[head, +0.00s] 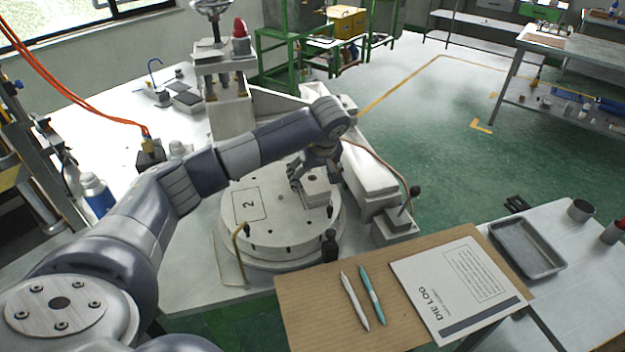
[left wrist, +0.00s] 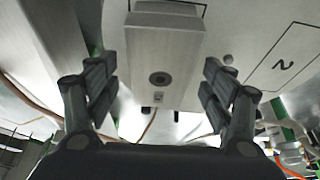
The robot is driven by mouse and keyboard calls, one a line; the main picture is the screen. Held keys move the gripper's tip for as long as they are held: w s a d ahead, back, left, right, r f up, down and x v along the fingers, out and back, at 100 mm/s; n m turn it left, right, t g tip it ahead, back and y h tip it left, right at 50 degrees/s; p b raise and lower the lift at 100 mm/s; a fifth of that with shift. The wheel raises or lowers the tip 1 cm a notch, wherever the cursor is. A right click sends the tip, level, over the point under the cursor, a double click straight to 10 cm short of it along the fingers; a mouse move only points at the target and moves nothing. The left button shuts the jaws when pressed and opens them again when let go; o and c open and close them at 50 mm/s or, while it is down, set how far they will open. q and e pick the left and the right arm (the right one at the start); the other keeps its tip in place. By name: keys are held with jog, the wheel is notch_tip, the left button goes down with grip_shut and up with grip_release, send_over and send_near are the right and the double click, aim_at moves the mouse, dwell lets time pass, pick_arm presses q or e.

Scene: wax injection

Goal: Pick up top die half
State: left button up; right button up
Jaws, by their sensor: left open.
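The die (head: 317,197) is a small pale metal block on the round plate (head: 262,232), beside the outlined square marked 2. I cannot make out a seam between its halves. In the left wrist view the block (left wrist: 165,55) shows a dark round hole and a smaller mark below it. My left gripper (head: 309,177) is at the block, partly hiding it in the head view. In the left wrist view its two fingers (left wrist: 158,84) are open, one on each side of the block, with visible gaps. My right gripper is not in view.
A bent brass rod (head: 239,255) and a dark knob (head: 330,245) stand at the plate's near edge. A brown board (head: 300,314) with two pens and a die log (head: 455,284) lies in front. A grey tray (head: 527,247) is on the right table.

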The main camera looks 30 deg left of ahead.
pick_arm(q)
jog(key=shift+f, duration=0.25)
dwell(0.5)
jog(key=c, duration=1.3)
